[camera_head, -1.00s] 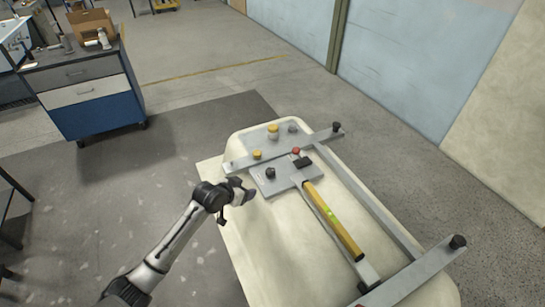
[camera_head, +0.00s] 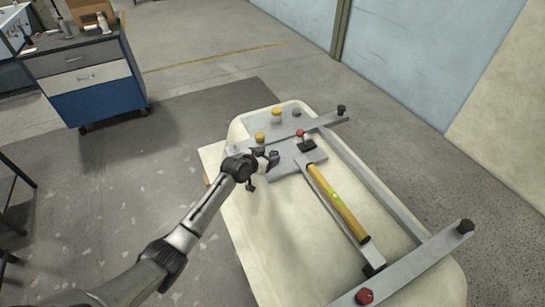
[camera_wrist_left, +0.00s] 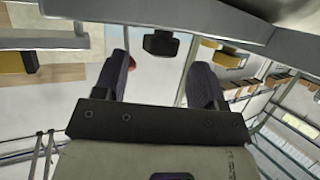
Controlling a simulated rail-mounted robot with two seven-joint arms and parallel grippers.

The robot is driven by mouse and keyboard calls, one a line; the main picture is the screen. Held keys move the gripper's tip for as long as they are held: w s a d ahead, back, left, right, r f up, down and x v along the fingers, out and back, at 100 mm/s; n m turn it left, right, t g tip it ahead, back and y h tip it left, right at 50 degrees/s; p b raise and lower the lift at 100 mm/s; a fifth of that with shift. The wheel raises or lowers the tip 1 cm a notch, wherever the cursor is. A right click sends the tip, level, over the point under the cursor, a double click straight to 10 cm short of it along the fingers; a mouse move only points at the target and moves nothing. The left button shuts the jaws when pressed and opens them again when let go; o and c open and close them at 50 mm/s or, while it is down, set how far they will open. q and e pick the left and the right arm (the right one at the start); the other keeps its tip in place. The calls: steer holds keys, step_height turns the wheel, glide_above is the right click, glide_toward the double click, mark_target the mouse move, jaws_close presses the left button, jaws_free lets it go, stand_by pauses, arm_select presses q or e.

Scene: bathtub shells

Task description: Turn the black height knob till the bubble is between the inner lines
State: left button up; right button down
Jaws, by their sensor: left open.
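The black knob (camera_head: 274,154) stands on the grey plate (camera_head: 292,160) on top of the pale tub shell. My left gripper (camera_head: 263,166) is open beside it, partly overlapping it in the head view. In the left wrist view a black knob (camera_wrist_left: 161,43) shows beyond and between the two open fingers of the left gripper (camera_wrist_left: 160,65); nothing is gripped. The yellow spirit level (camera_head: 345,213) lies on a grey bar, with a green vial (camera_head: 335,194). The bubble and its lines are too small to read. My right gripper is not in view.
Yellow knobs (camera_head: 260,137), a red knob (camera_head: 300,132) and a black block (camera_head: 307,145) stand close to the black knob. Long grey bars cross the tub shell (camera_head: 262,240). A blue drawer cabinet (camera_head: 90,85) stands at back left. Floor left of the shell is clear.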

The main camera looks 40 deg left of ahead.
mark_target(273, 153)
arm_select(q)
steer(key=shift+b+x, duration=0.45)
steer(key=shift+x, duration=1.15)
steer(key=shift+c, duration=0.2)
steer(key=c, duration=0.9)
steer(key=m+h+b, duration=0.1)
steer(key=b, duration=0.3)
steer(key=m+h+b, duration=0.1)
steer(key=h+b, duration=0.1)
steer(key=b, duration=0.2)
steer(key=shift+a+f+m, duration=0.2)
steer(key=shift+f+m, duration=0.1)
steer(key=shift+r+m+g+h+b, duration=0.3)
steer(key=shift+g+h+b, duration=0.1)
steer(key=shift+b, duration=0.15)
steer(key=o, duration=0.9)
steer(key=shift+d, duration=0.1)
